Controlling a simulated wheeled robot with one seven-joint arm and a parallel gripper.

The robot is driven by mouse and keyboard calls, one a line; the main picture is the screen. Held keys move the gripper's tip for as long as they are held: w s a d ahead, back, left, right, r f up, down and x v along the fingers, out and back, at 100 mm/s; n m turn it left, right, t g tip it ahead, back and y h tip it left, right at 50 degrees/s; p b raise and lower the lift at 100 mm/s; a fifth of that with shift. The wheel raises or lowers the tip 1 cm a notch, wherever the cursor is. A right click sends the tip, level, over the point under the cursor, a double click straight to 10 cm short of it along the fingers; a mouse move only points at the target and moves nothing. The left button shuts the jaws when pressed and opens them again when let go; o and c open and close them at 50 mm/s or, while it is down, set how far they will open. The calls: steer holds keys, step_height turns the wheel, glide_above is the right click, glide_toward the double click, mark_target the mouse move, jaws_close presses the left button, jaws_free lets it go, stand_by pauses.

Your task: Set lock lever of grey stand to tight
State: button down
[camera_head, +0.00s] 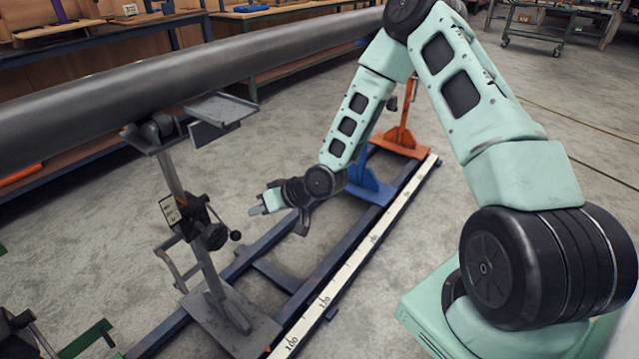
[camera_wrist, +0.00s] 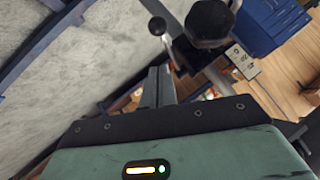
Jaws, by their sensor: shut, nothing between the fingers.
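The grey stand (camera_head: 208,270) is at the left in the head view, its post rising to a cradle under the large pipe (camera_head: 150,95). A black clamp (camera_head: 205,222) sits partway up the post. Its lock lever (camera_head: 236,236) is a short thin rod with a dark ball knob, pointing right toward my arm. My gripper (camera_head: 256,209) is shut and empty, just right of the clamp and apart from it. In the wrist view, my gripper (camera_wrist: 158,72) points at the clamp's round black hub (camera_wrist: 208,22), with the lever's ball knob (camera_wrist: 157,26) just ahead of the fingertips.
The pipe runs across above the stand. A blue stand (camera_head: 368,185) and an orange stand (camera_head: 403,130) stand further along the floor rail with a white scale strip (camera_head: 345,270). A green bracket (camera_head: 88,338) is at lower left.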

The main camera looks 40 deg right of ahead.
steer(key=s+f+p+v, duration=0.1)
steer(key=p+v, duration=0.2)
steer(key=v, duration=1.4)
steer(key=shift+d, duration=0.15)
